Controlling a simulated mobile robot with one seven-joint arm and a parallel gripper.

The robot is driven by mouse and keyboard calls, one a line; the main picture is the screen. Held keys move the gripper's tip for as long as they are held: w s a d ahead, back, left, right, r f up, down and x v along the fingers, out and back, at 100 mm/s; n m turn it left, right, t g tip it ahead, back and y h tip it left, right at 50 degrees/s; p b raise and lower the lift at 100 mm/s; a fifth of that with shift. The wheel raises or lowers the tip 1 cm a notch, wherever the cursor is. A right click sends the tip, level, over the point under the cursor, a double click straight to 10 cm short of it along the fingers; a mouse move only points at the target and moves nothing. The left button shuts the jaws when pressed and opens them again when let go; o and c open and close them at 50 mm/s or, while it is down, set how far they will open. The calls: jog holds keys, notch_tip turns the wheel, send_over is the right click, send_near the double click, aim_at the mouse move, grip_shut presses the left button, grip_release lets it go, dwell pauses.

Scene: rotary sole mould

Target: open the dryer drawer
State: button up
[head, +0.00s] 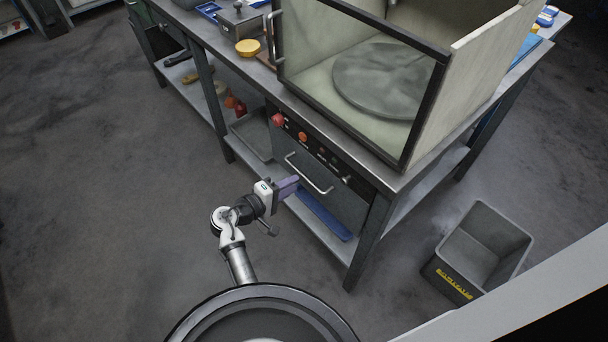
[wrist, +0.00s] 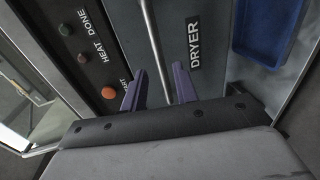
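The dryer drawer (head: 325,173) is a dark panel under the benchtop, and its front looks flush with the frame. Its silver bar handle (head: 309,178) runs across the front. In the wrist view the handle (wrist: 154,45) runs lengthwise beside the white "DRYER" label (wrist: 194,43). My gripper (head: 292,185) is in front of the drawer, close to the handle. In the wrist view my gripper (wrist: 158,82) has its two purple fingers apart, with the bar showing between them. I cannot tell whether the fingertips reach past the bar. The drawer's inside is hidden.
A control strip with red-orange knobs (head: 303,136) runs above the drawer. A blue tray (head: 325,217) lies on the shelf below. An open box with a turntable (head: 380,80) stands on the bench. A grey bin (head: 478,247) stands right. The floor at left is clear.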

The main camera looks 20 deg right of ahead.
aim_at(304, 176)
jog(key=p+x, duration=0.1)
jog(key=x, duration=0.5)
jog(key=shift+c, duration=0.3)
grip_shut()
